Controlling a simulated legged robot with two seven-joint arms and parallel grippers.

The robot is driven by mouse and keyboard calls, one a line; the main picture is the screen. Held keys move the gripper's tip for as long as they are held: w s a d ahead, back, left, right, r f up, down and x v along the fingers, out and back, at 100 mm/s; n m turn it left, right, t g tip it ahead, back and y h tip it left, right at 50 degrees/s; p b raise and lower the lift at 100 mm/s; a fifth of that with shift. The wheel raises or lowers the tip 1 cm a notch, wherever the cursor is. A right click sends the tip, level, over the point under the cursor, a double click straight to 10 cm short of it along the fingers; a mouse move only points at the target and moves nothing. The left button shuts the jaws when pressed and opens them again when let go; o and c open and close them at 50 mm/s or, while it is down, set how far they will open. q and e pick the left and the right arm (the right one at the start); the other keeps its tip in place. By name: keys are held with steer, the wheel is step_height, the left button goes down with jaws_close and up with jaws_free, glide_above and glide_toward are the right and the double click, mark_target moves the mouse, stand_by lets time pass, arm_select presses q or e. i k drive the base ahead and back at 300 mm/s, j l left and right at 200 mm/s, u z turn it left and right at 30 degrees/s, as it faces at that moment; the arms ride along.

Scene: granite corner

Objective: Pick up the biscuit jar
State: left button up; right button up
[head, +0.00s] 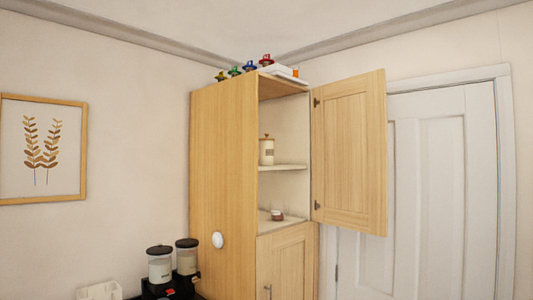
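A cream jar with a brown lid and a dark label, which looks like the biscuit jar (266,152), stands upright on the upper shelf (283,167) of a tall wooden cabinet (222,160). The cabinet's upper door (349,150) stands open to the right, so the jar is in plain sight from the front. Neither of my grippers shows in the head view.
A small cup or bowl (277,215) sits on the lower shelf. Several coloured items (250,66) stand on top of the cabinet. Two dispensers (160,265) with dark lids stand at the lower left. A closed white door (430,190) is behind the open cabinet door.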

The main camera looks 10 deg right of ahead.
mark_target(265, 147)
steer(key=i+l+u, duration=0.3)
steer(key=i, duration=0.25)
steer(key=i+l+u, duration=0.25)
steer(key=i+l, duration=0.25)
